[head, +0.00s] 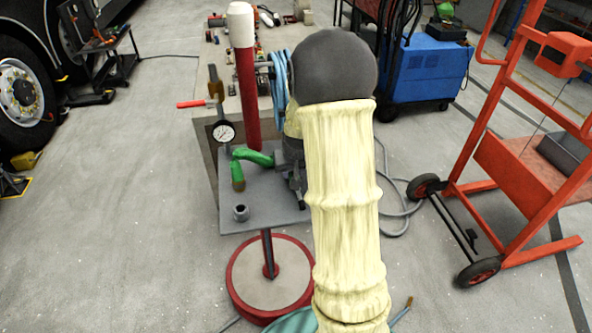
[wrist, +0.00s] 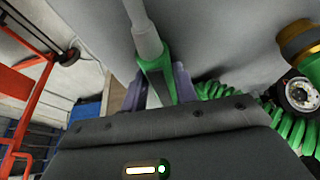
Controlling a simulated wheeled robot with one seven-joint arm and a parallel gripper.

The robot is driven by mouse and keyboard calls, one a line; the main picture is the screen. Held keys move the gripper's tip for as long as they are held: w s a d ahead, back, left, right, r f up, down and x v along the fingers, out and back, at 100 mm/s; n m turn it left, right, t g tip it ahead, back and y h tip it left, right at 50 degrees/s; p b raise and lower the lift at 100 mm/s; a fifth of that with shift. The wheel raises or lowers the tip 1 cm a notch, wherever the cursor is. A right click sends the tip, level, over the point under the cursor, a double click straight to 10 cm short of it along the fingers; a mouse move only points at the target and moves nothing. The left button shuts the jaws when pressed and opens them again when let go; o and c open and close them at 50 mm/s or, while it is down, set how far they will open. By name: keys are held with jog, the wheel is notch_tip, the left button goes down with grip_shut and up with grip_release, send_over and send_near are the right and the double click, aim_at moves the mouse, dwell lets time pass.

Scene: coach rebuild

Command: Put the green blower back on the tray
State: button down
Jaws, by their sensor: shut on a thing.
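The green blower (wrist: 154,68), with a grey nozzle, is between the two fingers of my gripper (wrist: 160,86) in the wrist view. My gripper is shut on it. The grey tray (head: 264,205) stands on a post in the head view. In the wrist view a plain grey surface, apparently the tray (wrist: 230,35), fills the background behind the blower; I cannot tell whether they touch. In the head view my cream-sleeved arm covers the tray's right side and hides most of my gripper and the blower.
A green hose piece (head: 252,157) with a brass end lies on the tray, beside a small grey cup-like part (head: 241,212). A gauge (head: 223,132) and a red post (head: 246,95) stand behind. An orange trolley (head: 520,170) is right; open floor lies left.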

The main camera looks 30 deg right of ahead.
jog(key=shift+a, duration=0.15)
jog(key=shift+s+f, duration=0.15)
jog(key=shift+s, duration=0.05)
jog(key=c, duration=1)
grip_release()
jog(key=shift+d, duration=0.2)
jog(key=shift+a, duration=0.1)
jog(key=shift+w, duration=0.1)
jog(key=shift+r, duration=0.55)
jog(key=b+v, duration=0.2)
jog(key=v, duration=1.4)
jog(key=shift+s+r, duration=0.15)
jog(key=shift+s, duration=0.05)
jog(key=shift+a, duration=0.1)
